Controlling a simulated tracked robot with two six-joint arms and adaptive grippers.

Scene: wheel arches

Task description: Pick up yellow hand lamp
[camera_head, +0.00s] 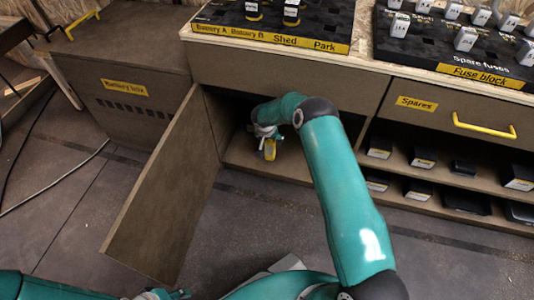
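A small yellow object, which looks like the hand lamp (270,150), is inside the open cabinet compartment below the counter. My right arm reaches into that compartment, and its gripper (266,136) is right at the top of the lamp. The arm and gripper hide part of the lamp, and it is too small to tell whether the fingers are closed on it or whether it is off the cabinet floor. My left gripper (168,295) is low at the bottom edge of the view, away from the lamp and partly cut off.
The cabinet door (165,190) stands swung open at the left of the compartment. A battery box (125,88) is further left. A Spares drawer (450,115) and shelves with dark boxes (420,190) are at the right. Labelled boards (275,38) lie on the counter. The floor in front is mostly clear.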

